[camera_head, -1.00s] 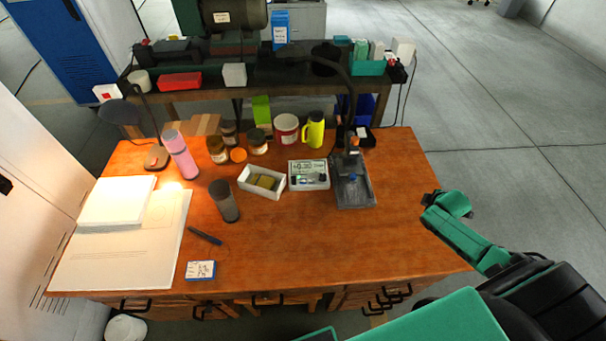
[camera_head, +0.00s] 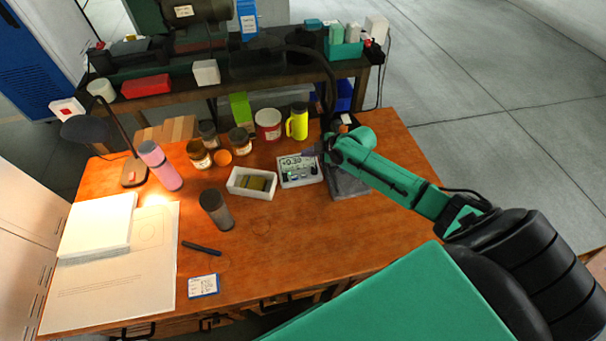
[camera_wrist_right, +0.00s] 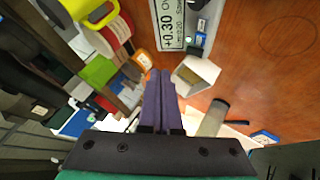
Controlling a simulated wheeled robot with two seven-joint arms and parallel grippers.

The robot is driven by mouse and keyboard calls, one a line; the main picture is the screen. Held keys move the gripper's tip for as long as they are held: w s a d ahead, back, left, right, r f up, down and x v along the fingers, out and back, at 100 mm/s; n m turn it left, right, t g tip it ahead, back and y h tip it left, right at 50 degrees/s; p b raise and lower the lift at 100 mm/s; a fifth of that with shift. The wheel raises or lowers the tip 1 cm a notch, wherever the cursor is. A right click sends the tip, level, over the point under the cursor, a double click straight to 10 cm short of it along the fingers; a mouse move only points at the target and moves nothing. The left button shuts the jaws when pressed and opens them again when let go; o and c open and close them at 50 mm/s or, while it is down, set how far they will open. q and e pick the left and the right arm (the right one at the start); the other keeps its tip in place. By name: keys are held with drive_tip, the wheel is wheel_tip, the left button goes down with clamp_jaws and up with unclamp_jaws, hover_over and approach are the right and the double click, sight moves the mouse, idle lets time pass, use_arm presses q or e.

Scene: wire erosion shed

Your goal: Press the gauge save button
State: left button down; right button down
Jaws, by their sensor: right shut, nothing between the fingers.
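The gauge (camera_head: 299,180) is a white box on the wooden bench, with a lit display reading +0.30 and small buttons on its near side. The right wrist view also shows the gauge (camera_wrist_right: 211,14) at the top, with dark, blue and green buttons beside the display. I cannot tell for sure which is the save button. My right gripper (camera_head: 314,151) is shut and empty, just beyond the gauge's far right corner and apparently above the bench. Its purple fingers show shut together in the right wrist view (camera_wrist_right: 159,73). My left gripper is not in view.
A white open box (camera_head: 238,188) stands left of the gauge. A grey stand base (camera_head: 347,186) is on its right, partly hidden by my right arm. The bench front is mostly clear.

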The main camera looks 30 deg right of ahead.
sight(307, 176)
wheel_tip(307, 176, down, 9)
drive_tip(key=b, duration=0.7)
drive_tip(key=shift+w+a+f+b, duration=0.1)
drive_tip(key=shift+w+b, duration=0.05)
drive_tip(key=shift+b, duration=0.25)
idle(1.2)
drive_tip(key=shift+f+b, duration=0.3)
drive_tip(key=shift+b, duration=0.05)
drive_tip(key=shift+f+b, duration=0.4)
drive_tip(key=shift+b, duration=0.05)
idle(0.5)
idle(0.3)
drive_tip(key=shift+r+p, duration=0.65)
drive_tip(key=shift+r, duration=0.15)
